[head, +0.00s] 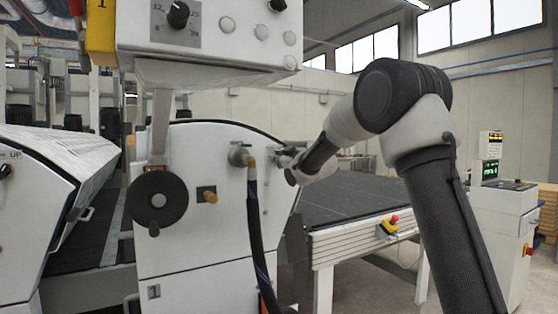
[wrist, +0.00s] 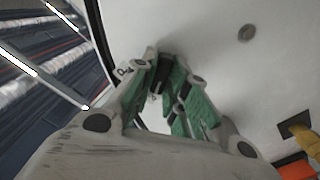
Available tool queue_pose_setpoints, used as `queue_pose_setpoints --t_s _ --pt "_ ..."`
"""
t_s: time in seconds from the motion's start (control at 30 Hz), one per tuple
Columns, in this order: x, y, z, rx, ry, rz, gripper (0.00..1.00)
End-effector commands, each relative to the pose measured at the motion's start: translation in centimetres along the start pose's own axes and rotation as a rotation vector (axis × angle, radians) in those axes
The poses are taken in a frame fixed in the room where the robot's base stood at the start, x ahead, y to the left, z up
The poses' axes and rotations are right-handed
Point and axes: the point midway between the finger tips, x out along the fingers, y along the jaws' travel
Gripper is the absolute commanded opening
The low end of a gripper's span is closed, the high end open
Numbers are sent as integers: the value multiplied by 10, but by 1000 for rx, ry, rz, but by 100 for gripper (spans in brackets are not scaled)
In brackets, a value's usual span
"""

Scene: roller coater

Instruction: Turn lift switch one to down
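A black switch knob (wrist: 162,72) sits on the white machine panel in the wrist view, between the tips of my gripper's green-padded fingers (wrist: 164,75). Part of a dark letter label shows left of the knob, mostly hidden by a finger. I cannot tell whether the fingers press on the knob or only stand around it. In the head view my gripper (head: 287,158) is at the right side of the white panel (head: 200,240), where my wrist and fingers hide the switch.
A valve with a dark hose (head: 255,215) hangs just left of my gripper. A black handwheel (head: 158,200) is further left. A conveyor table (head: 350,200) with a red-and-yellow emergency stop (head: 391,225) lies to the right. A control box (head: 210,35) hangs above.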

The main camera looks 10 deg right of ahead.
Motion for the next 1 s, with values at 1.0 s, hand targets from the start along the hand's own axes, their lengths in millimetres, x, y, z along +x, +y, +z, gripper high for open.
queue_pose_setpoints --t_s 1.0 --pt "-108 0 0 1 -1 1 35"
